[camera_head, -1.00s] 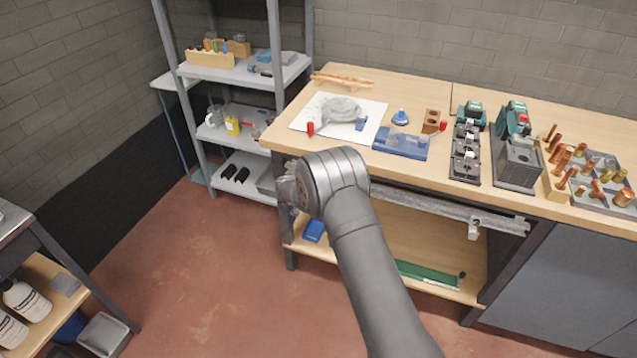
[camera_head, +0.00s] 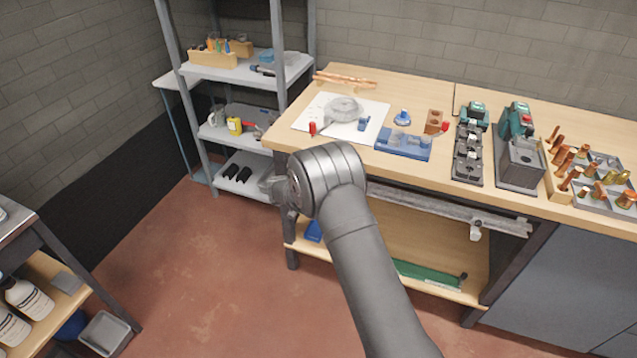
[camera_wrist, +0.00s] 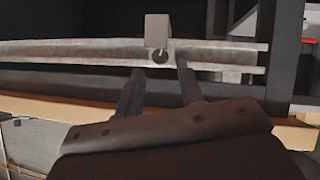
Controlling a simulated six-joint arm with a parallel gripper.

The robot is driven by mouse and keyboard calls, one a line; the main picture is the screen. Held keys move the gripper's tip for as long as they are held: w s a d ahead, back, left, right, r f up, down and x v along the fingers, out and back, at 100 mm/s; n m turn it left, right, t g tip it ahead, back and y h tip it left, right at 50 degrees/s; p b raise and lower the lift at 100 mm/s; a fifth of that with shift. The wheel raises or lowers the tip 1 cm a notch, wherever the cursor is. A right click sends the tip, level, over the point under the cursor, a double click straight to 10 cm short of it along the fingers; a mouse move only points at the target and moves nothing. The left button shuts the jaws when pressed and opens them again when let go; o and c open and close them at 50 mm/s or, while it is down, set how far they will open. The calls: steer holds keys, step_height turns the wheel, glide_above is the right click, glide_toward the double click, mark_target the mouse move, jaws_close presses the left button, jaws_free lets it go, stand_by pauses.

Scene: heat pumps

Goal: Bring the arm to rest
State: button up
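My arm reaches up from the bottom of the head view, bent at a large grey joint in front of the workbench (camera_head: 400,80). Most of my gripper is hidden behind that joint in the head view. In the wrist view my gripper (camera_wrist: 160,70) shows two dark fingers standing apart with nothing between them. Beyond the fingertips is a grey metal rail (camera_wrist: 80,52) with a small block on it. I cannot tell the exact distance between the fingertips and the rail.
The bench carries a white sheet (camera_head: 310,115), a blue fixture (camera_head: 404,146), pumps and copper fittings. The rail also shows under the bench top in the head view (camera_head: 440,208). A shelf unit (camera_head: 245,125) stands at the left. Red floor (camera_head: 210,280) is open left of my arm.

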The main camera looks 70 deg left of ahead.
steer(key=shift+v, duration=0.8)
steer(key=shift+w+f, duration=0.1)
steer(key=x, duration=0.4)
steer(key=shift+w+a+f, duration=0.15)
steer(key=shift+w+f, duration=0.05)
steer(key=shift+w+a, duration=0.1)
steer(key=shift+w, duration=0.05)
steer(key=shift+m+g+y, duration=0.5)
steer(key=shift+m, duration=0.1)
